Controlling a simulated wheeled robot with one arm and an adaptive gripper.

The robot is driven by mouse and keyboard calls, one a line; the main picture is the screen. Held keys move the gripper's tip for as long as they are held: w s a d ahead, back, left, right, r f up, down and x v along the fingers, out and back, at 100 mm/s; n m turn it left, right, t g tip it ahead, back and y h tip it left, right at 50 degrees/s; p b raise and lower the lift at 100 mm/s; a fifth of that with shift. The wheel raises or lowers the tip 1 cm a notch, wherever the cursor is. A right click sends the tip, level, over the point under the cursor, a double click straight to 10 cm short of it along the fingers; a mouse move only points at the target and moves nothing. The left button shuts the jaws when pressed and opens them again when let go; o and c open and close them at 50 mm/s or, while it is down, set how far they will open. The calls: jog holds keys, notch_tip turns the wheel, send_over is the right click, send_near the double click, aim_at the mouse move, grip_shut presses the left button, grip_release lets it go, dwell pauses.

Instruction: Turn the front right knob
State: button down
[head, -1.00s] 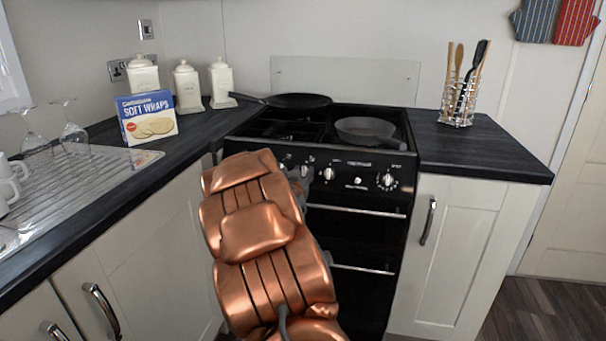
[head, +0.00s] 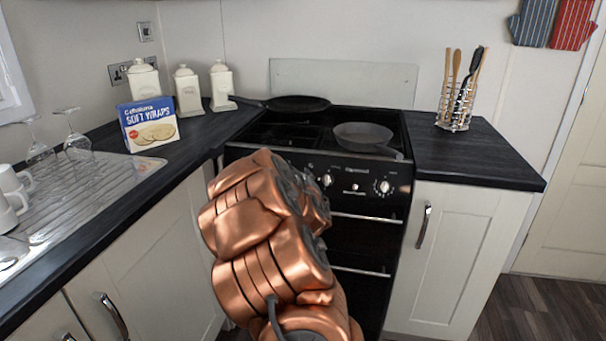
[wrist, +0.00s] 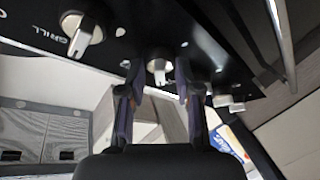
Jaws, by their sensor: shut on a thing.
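The black stove (head: 360,172) has a front panel with white-and-silver knobs. Two show in the head view, one near the middle (head: 327,181) and one at the right end (head: 383,187). My copper-coloured arm covers the panel's left part and hides my gripper there. In the wrist view my gripper (wrist: 158,68) has its two fingers on either side of a stove knob (wrist: 158,77), shut on it. Another knob (wrist: 82,34), beside the word GRILL, is free to the left. I cannot tell from the markings which burner the held knob serves.
A frying pan (head: 362,134) and a flat black pan (head: 297,103) sit on the hob. Oven handles (head: 362,217) stick out below the panel. The wraps box (head: 148,124) and canisters stand on the left counter. A utensil rack (head: 456,108) stands on the right counter.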

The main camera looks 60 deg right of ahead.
jog(key=n+y+p, duration=0.1)
jog(key=n, duration=0.1)
jog(key=n+y+p, duration=0.1)
jog(key=n+p, duration=0.2)
jog(key=n, duration=0.1)
jog(key=shift+d+r+y+p, duration=0.1)
jog(key=shift+r+y+p, duration=0.25)
jog(key=shift+r+y, duration=0.05)
jog(key=shift+f+n+y+p, duration=0.15)
jog(key=shift+n+y+p, duration=0.45)
jog(key=shift+n+p, duration=0.9)
jog(key=shift+n, duration=0.4)
jog(key=c, duration=0.8)
grip_release()
jog(key=v, duration=1.2)
jog(key=shift+w, duration=0.15)
